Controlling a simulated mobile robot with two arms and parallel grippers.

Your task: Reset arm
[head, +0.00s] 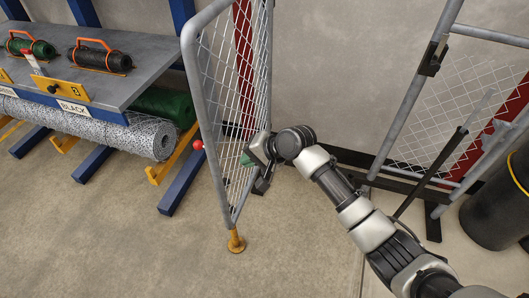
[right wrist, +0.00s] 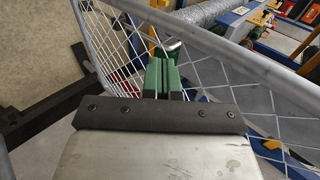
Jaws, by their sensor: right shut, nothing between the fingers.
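My right gripper (head: 247,159) has green fingers and sits at the right side of a chain-link gate panel with a grey tube frame (head: 192,75). In the right wrist view the two green fingers (right wrist: 161,76) are together with nothing between them, close to the mesh. I cannot tell whether the fingers touch the mesh. My right arm reaches in from the lower right of the head view. My left gripper is not in view.
A rack on the left holds a grey shelf (head: 150,65) and a roll of mesh (head: 110,128). A red ball knob (head: 198,145) is beside the gate. Another mesh panel (head: 455,110) and a dark cylinder (head: 497,210) stand at right. Floor in front is clear.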

